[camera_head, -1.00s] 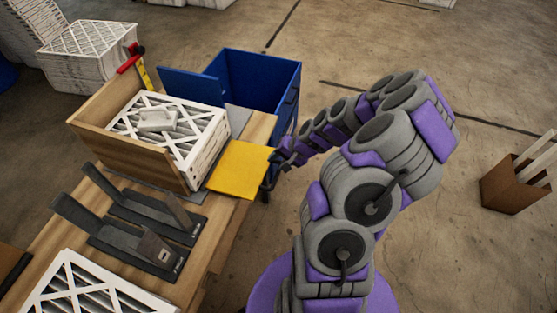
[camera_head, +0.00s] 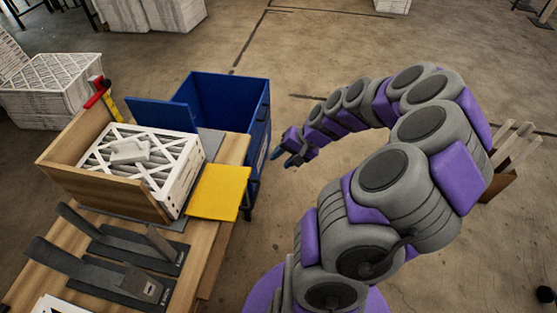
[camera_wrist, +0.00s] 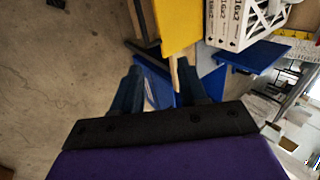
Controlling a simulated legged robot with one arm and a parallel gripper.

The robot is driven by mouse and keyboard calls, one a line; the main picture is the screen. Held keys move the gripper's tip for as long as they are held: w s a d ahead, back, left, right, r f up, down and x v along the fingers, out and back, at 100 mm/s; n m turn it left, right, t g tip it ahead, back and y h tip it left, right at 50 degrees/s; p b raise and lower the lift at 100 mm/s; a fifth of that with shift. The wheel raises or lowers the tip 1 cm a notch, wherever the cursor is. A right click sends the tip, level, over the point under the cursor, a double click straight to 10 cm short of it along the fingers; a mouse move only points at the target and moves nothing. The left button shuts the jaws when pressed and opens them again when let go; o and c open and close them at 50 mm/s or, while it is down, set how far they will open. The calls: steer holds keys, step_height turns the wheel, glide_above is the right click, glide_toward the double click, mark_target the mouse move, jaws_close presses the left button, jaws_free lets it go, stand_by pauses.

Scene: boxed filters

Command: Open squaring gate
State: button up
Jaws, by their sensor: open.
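The yellow panel (camera_head: 218,192), perhaps the squaring gate, lies roughly flat at the right side of the wooden box (camera_head: 110,190), over the table edge. It also shows at the top of the wrist view (camera_wrist: 180,22). A white pleated filter (camera_head: 180,185) with a pale object (camera_head: 128,151) on top sits in the box. My gripper (camera_head: 281,157) is open and empty, in the air to the right of the yellow panel and apart from it. In the wrist view its two dark fingers (camera_wrist: 160,68) are spread below the yellow panel.
A blue bin (camera_head: 260,120) stands behind the table, close to my gripper. A blue panel (camera_head: 160,113) rises behind the box. Dark metal brackets (camera_head: 110,262) lie on the table (camera_head: 205,262) in front. A carton (camera_head: 497,185) stands at the right. The floor between is clear.

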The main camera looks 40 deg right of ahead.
steer(key=s+d+f+m+g+y+b, duration=0.1)
steer(key=s+d+f+m+y, duration=0.1)
steer(key=s+d+f+m, duration=0.35)
steer(key=m+t+y+b, duration=0.45)
steer(key=m+y, duration=0.55)
steer(key=m, duration=1.6)
glide_toward(254, 196)
steer(key=shift+t, duration=0.45)
steer(key=x, duration=0.3)
steer(key=f+b+x, duration=0.1)
steer(key=x, duration=0.2)
steer(key=b+x, duration=0.1)
steer(key=x, duration=0.3)
steer(key=shift+s+a+f, duration=0.15)
steer(key=shift+s+a, duration=0.05)
steer(key=shift+s, duration=0.05)
jaws_close()
